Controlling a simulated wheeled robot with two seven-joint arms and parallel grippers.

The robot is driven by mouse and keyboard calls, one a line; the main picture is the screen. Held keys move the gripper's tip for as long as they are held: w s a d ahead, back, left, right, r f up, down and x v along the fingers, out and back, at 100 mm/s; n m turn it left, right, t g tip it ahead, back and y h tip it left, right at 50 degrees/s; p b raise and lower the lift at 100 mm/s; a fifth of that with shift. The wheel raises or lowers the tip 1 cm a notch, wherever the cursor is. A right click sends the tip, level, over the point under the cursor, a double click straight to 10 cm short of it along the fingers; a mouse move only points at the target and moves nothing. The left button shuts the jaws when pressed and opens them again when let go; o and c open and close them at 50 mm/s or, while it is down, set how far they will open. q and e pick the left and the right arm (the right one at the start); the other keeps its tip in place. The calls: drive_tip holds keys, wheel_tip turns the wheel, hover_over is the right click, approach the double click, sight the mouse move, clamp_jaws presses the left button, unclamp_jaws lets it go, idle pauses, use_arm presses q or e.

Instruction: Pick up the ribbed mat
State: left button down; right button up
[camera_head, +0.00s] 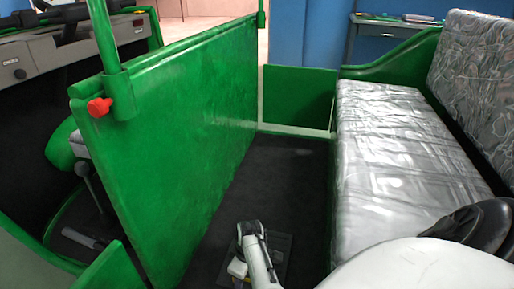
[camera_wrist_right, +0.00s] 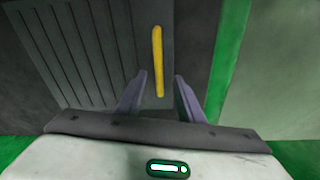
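The ribbed mat (camera_wrist_right: 85,50) is a dark grey sheet with long parallel ribs, on the floor in the right wrist view. In the head view, part of the mat (camera_head: 281,245) shows beside my right arm, which hides the rest. My right gripper (camera_wrist_right: 160,75) is open, its two purple-grey fingers apart with nothing gripped between them. The fingers point toward the mat's right part; I cannot tell whether they touch it. A slim yellow stick (camera_wrist_right: 157,60) shows just ahead of the fingertips, over the mat's right part. My left gripper is in neither view.
A green partition (camera_head: 175,130) stands left of the dark floor (camera_head: 283,175). A silver-covered bench (camera_head: 395,160) stands on the right. A low green panel (camera_head: 298,97) closes the far end. The floor between partition and bench is a narrow clear strip beyond my right arm.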

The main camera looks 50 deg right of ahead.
clamp_jaws()
idle(1.4)
